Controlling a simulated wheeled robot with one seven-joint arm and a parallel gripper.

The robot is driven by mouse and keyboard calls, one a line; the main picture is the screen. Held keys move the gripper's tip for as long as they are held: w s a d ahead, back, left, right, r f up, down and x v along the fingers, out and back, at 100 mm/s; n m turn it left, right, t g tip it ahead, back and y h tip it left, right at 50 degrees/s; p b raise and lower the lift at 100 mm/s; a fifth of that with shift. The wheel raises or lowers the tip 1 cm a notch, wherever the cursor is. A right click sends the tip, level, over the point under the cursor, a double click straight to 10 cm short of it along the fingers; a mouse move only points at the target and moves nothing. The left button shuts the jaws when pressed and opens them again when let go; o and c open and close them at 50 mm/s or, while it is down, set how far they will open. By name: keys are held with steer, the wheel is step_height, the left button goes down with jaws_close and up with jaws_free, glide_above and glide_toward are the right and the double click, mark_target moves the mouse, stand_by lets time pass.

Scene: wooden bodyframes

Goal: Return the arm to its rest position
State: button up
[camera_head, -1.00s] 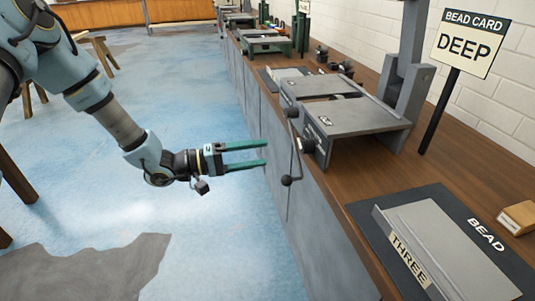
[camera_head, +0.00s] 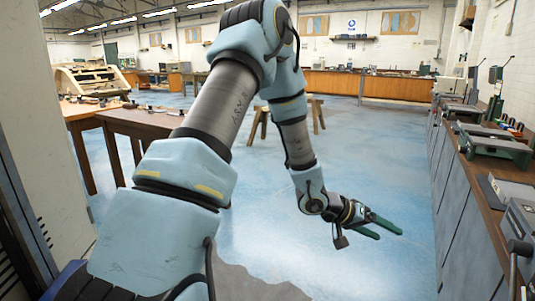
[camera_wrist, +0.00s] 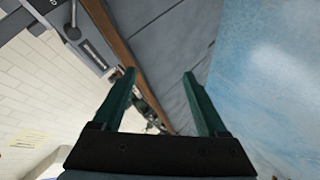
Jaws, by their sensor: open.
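My gripper (camera_head: 388,228) has green fingers and hangs over the blue floor in the head view, left of the grey bench front. The fingers are apart with nothing between them. My light-blue arm reaches up from the lower left, bends at the top and comes down to the gripper. In the wrist view my gripper (camera_wrist: 158,85) also shows open and empty, with the bench side and blue floor beyond it.
A long grey workbench (camera_head: 452,190) with a wooden top runs along the right, bearing machines such as a green-grey one (camera_head: 495,147). A brown table (camera_head: 150,122) and a stool (camera_head: 317,113) stand behind my arm. The blue floor (camera_head: 375,160) between is open.

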steer(key=w+a+r+n+t+y+p, duration=0.1)
steer(key=w+a+r+n+t+y, duration=0.25)
steer(key=a, duration=0.75)
steer(key=w+a+r+m+t+y, duration=0.15)
steer(key=w+a+y, duration=0.25)
steer(key=w+a, duration=0.5)
steer(key=s+a+r+n+g+y+p, duration=0.1)
steer(key=s+a+r+n+y, duration=0.1)
steer(key=s+a, duration=0.5)
steer(key=s+a+r+n+g+y, duration=0.2)
steer(key=s+a+r, duration=0.2)
steer(key=s+a, duration=0.4)
steer(key=a, duration=0.6)
steer(key=shift+r+n+p, duration=0.2)
steer(key=shift+n+p, duration=0.1)
steer(key=shift+p, duration=0.1)
